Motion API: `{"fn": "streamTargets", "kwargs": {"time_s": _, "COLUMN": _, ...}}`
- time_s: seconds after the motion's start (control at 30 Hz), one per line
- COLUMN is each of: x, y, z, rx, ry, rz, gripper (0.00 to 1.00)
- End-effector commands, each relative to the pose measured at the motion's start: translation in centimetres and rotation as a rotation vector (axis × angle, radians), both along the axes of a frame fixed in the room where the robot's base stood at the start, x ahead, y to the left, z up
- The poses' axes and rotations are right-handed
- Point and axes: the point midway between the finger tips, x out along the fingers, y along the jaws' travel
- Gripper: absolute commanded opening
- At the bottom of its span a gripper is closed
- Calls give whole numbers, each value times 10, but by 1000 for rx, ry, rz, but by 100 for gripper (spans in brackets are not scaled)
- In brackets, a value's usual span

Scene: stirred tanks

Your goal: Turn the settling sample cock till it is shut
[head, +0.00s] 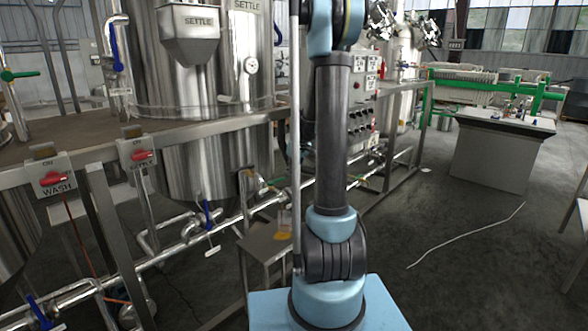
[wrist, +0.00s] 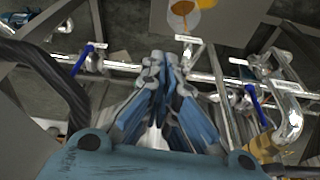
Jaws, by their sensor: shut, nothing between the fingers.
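The large steel tank marked SETTLE (head: 190,150) stands left of centre in the head view. Low on its right side is a small fitting with a yellowish part (head: 262,187), above a small grey stand (head: 268,243). It may be the settling sample cock, but its handle position is too small to read. In the wrist view, my gripper (wrist: 160,60) is shut and empty, with its blue fingers together over the pipework. A brass-coloured fitting (wrist: 265,148) shows at the lower right, apart from the fingers. In the head view my arm hides part of the scene and the gripper cannot be made out.
Blue-handled valves (wrist: 255,103) and (wrist: 82,58) sit on steel pipes either side of my gripper. A grey plate (wrist: 225,22) with an amber round thing lies beyond the fingertips. A steel rail (head: 100,160) with red switches crosses the left. Floor at right is mostly open.

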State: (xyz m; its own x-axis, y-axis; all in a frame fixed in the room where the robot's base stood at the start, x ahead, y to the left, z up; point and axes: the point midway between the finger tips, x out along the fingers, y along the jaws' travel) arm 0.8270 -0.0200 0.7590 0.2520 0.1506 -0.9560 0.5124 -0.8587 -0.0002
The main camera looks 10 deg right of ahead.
Motion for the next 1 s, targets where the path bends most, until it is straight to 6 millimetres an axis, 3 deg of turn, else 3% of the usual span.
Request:
{"fn": "streamTargets", "kwargs": {"time_s": 0.33, "x": 11, "y": 7, "z": -43, "rx": 0, "ry": 0, "rz": -1, "gripper": 0}}
{"fn": "streamTargets", "kwargs": {"time_s": 0.6, "x": 38, "y": 23, "z": -48, "rx": 1, "ry": 0, "rz": 0, "gripper": 0}}
{"fn": "streamTargets", "kwargs": {"time_s": 1.0, "x": 45, "y": 27, "z": -50, "rx": 0, "ry": 0, "rz": 0, "gripper": 0}}
